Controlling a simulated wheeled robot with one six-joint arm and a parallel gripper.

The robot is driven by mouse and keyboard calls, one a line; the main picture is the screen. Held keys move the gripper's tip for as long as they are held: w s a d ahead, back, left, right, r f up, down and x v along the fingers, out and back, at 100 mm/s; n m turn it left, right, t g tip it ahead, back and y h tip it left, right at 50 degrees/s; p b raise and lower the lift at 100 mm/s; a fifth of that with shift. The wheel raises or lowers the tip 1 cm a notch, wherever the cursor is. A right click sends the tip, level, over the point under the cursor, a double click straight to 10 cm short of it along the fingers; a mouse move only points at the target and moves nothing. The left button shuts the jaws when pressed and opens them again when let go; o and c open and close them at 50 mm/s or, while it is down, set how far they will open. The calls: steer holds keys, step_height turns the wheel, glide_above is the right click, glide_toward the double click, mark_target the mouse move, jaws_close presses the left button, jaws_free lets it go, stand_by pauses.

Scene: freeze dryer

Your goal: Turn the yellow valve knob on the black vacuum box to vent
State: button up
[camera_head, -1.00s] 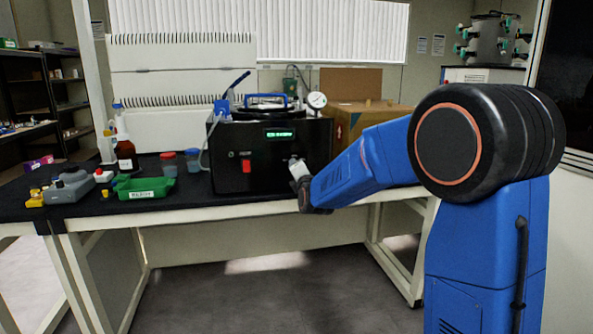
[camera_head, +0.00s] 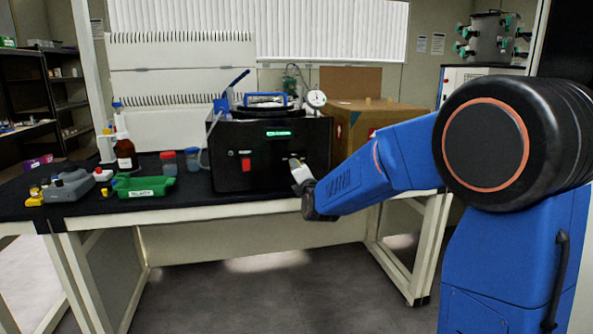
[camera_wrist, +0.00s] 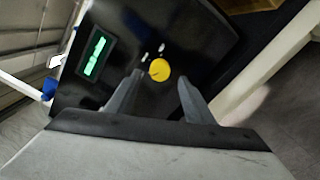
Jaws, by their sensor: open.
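The black vacuum box (camera_head: 268,150) stands on the bench, with a lit green display and a red switch on its front. The yellow valve knob (camera_wrist: 159,69) shows in the wrist view on the box's black front face, right of the green display (camera_wrist: 94,55). In the head view the knob is hidden behind my gripper (camera_head: 296,165), which is at the right part of the box's front. In the wrist view my gripper (camera_wrist: 160,88) is open and empty. Its two fingers point toward the knob, which appears between and just beyond the fingertips. I cannot tell whether they touch it.
A cardboard box (camera_head: 375,118) is right of the vacuum box. A green tray (camera_head: 144,187), a grey device (camera_head: 68,187), a brown bottle (camera_head: 125,153) and small jars are on the left of the bench. A pressure gauge (camera_head: 316,98) rises behind the vacuum box.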

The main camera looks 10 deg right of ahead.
steer(key=s, duration=1.3)
steer(key=s+d+f+m+g, duration=0.2)
steer(key=s+f+m+g, duration=0.2)
steer(key=s, duration=0.9)
steer(key=s+d+f+m+g, duration=0.2)
steer(key=s+f+m+g, duration=0.2)
steer(key=s+m, duration=0.7)
steer(key=s+d+f+m+g, duration=0.3)
steer(key=s+f+m+g, duration=0.2)
steer(key=s, duration=1)
steer(key=f+m, duration=0.1)
steer(key=m, duration=0.2)
steer(key=shift+s, duration=0.25)
